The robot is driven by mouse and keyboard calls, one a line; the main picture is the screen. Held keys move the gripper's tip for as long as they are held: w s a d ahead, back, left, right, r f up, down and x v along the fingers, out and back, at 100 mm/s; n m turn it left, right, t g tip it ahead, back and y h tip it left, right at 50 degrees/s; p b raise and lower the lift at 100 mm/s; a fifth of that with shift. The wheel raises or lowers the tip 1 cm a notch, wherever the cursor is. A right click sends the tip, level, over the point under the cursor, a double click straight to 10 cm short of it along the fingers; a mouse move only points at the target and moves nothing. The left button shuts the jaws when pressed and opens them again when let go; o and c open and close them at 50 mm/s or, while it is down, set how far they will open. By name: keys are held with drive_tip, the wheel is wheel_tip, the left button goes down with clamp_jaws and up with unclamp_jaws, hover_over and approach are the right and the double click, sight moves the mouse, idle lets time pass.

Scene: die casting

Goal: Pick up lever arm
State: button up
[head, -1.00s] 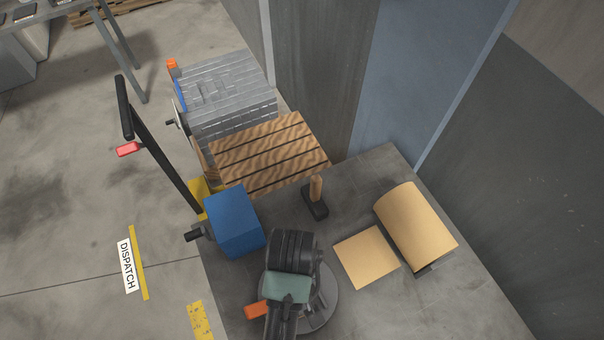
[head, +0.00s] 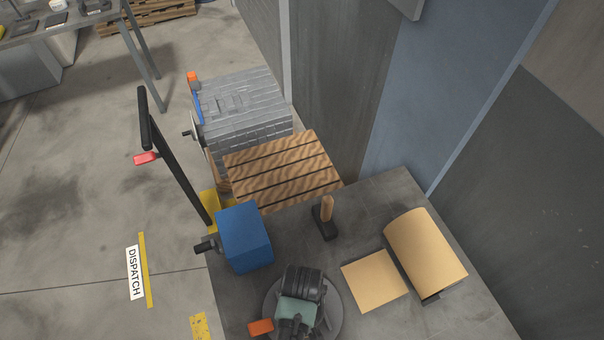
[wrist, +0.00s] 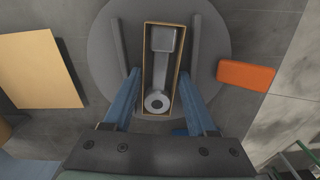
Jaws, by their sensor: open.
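The lever arm (wrist: 161,72) is a grey part with a square block at its far end and a round ring at its near end. It lies in a narrow tan-rimmed holder (wrist: 145,60) on a round grey plate (wrist: 100,70). In the wrist view my gripper (wrist: 160,73) is open, its two blue fingers on either side of the holder. I cannot tell how high the fingertips are above it. In the head view the round plate (head: 335,318) shows beneath my arm, which hides the lever arm and my fingers.
An orange block (wrist: 246,75) lies right of the plate; it also shows in the head view (head: 261,327). A blue box (head: 244,237), a wooden-handled tool (head: 326,215), a tan sheet (head: 374,280) and a curved tan roll (head: 425,250) are on the grey table (head: 385,195).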

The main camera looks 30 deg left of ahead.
clamp_jaws()
idle(1.4)
